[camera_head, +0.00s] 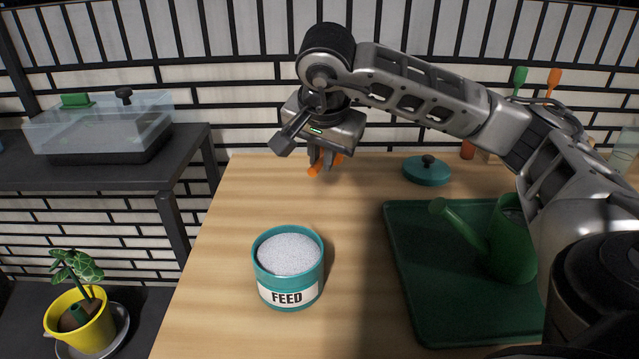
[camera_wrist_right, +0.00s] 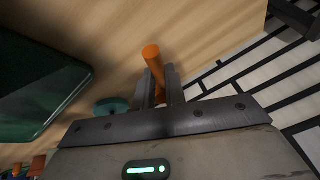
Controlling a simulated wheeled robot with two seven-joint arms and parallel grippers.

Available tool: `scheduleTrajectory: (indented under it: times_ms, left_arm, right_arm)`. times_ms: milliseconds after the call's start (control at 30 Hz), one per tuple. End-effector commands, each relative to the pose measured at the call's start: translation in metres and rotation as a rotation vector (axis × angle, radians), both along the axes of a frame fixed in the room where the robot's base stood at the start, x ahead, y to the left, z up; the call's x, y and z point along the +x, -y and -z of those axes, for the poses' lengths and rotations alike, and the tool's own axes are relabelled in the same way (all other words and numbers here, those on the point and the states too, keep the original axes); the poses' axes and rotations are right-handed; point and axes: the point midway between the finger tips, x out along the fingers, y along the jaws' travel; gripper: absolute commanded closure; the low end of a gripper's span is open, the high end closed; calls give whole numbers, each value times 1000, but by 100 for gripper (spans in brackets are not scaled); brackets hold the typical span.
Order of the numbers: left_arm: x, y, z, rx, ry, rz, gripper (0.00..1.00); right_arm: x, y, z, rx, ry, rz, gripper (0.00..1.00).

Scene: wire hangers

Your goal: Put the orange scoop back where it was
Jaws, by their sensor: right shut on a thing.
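My right gripper (camera_head: 324,160) is shut on the orange scoop (camera_head: 315,169) and holds it over the back of the wooden table, behind the feed tub. In the right wrist view the scoop's orange rod-like part (camera_wrist_right: 152,54) sticks out between the two fingers (camera_wrist_right: 160,88); its other end is hidden by the gripper. The teal feed tub (camera_head: 288,292) stands open, full of pale grains. Its teal lid (camera_head: 427,171) appears to lie on the table at the back. My left gripper is not in view.
A green watering can (camera_head: 510,240) stands on a dark green mat (camera_head: 420,305) at right. A green-topped tool (camera_head: 519,77) and an orange-topped tool (camera_head: 554,78) stand upright at back right, partly behind my arm. A yellow plant pot (camera_head: 80,315) is lower left. Table around the tub is clear.

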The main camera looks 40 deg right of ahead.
Motion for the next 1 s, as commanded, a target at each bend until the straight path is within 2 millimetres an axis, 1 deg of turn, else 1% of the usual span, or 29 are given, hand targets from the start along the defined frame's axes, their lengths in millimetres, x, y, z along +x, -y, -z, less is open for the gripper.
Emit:
scheduleTrajectory:
  times_ms: [33, 100, 267, 367, 500, 567, 633, 800, 933, 967, 1000]
  left_arm:
    - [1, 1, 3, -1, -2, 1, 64]
    - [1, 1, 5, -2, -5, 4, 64]
    - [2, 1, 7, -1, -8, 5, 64]
    - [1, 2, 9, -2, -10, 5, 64]
    - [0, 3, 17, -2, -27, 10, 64]
    - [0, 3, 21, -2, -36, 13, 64]
    - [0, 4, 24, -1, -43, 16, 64]
    - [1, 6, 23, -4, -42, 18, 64]
    - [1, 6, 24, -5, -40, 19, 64]
    - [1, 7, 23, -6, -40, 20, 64]
    - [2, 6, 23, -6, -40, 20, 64]
  right_arm:
    - [5, 3, 9, 1, -2, 1, 100]
    - [10, 6, 15, 0, 1, 0, 100]
    - [16, 9, 22, 1, 2, -1, 100]
    - [20, 13, 30, 1, 0, 0, 100]
    - [21, 13, 53, 0, -1, -3, 100]
    - [21, 13, 59, 0, -1, -2, 100]
    - [21, 13, 61, 1, 2, -2, 100]
    - [21, 13, 60, 1, 3, -2, 100]
    - [21, 13, 63, 1, 2, -2, 100]
    - [21, 13, 62, 1, 2, -2, 82]
    - [21, 13, 62, 1, 2, -2, 71]
